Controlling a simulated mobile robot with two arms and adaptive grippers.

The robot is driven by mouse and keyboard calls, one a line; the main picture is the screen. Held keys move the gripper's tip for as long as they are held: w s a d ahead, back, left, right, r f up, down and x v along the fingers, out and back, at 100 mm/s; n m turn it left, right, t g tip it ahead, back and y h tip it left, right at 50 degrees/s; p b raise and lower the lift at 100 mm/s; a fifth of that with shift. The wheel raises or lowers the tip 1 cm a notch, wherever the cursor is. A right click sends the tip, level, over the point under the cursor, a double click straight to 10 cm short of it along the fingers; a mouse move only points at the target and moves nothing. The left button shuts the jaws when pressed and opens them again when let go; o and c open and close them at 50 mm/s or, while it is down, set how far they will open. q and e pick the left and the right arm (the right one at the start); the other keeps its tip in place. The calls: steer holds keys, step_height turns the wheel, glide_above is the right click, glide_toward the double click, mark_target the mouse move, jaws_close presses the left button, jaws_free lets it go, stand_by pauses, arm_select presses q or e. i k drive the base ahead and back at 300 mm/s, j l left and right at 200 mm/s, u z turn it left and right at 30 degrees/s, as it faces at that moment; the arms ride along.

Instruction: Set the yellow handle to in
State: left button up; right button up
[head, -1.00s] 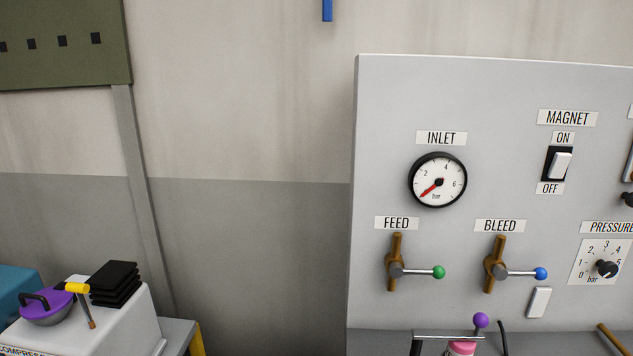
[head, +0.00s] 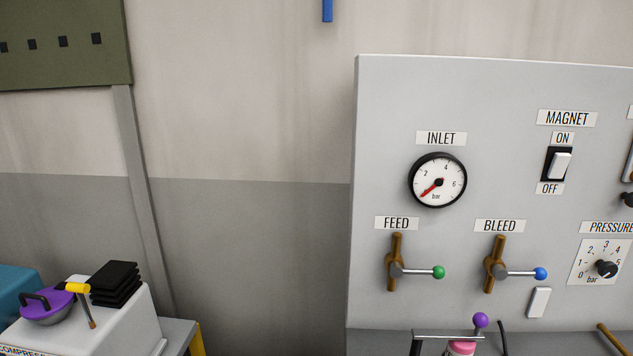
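I cannot tell which position the handle is in, and no "in" mark is readable there. Neither of my grippers shows in the view.
A grey control panel (head: 400,100) fills the right, with an inlet gauge (head: 437,180), feed valve (head: 397,265), bleed valve (head: 496,266) and magnet switch (head: 560,164). Black stacked plates (head: 114,284) stand next to the yellow handle. Bare wall lies between.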

mark_target(81, 289)
steer(key=u, duration=1.3)
